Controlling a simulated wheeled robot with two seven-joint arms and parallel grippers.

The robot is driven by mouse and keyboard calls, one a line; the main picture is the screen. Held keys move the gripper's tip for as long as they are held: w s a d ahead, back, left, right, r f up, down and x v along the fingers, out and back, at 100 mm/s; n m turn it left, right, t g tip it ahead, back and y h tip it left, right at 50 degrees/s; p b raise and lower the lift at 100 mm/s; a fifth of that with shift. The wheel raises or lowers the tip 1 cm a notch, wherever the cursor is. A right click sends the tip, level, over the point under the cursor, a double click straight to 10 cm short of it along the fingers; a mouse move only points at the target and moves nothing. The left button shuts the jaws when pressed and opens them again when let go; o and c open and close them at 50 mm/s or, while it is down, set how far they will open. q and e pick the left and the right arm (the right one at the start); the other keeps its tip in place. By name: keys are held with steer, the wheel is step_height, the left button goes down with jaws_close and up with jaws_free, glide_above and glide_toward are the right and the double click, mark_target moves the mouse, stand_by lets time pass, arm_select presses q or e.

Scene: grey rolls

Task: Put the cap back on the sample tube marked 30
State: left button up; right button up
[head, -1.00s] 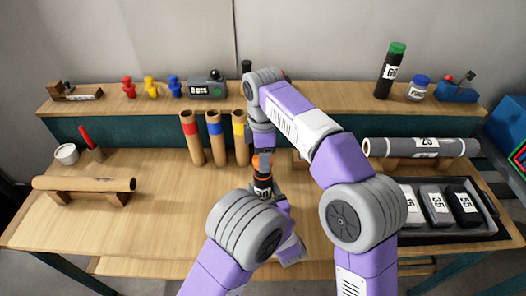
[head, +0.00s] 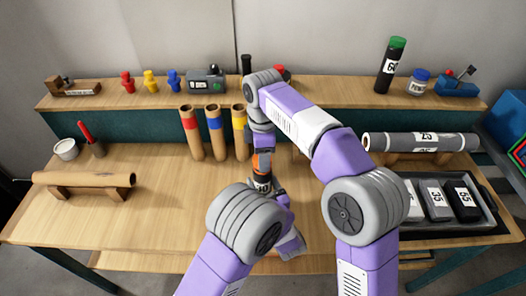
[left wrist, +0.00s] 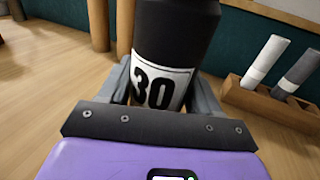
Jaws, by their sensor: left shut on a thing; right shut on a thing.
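The black sample tube marked 30 (head: 263,186) stands upright near the middle of the table, largely hidden behind my left arm in the head view. In the left wrist view the tube (left wrist: 172,35) fills the top middle with its white label facing me. My left gripper (left wrist: 160,88) is shut around it. My right gripper (head: 262,155) points down from above, shut on the orange cap (head: 261,171). The cap is directly over the tube's upper end. I cannot tell whether it touches or is seated, as the tube's top is out of the left wrist view.
Three cardboard tubes with coloured bands (head: 214,135) stand just left of the grippers. A black tube marked 60 with a green cap (head: 390,66) stands on the rear shelf (head: 330,93). A grey roll (head: 420,142) and a tray (head: 489,196) are at right. The table's front left is clear.

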steer(key=shift+f, duration=0.5)
stand_by(0.4)
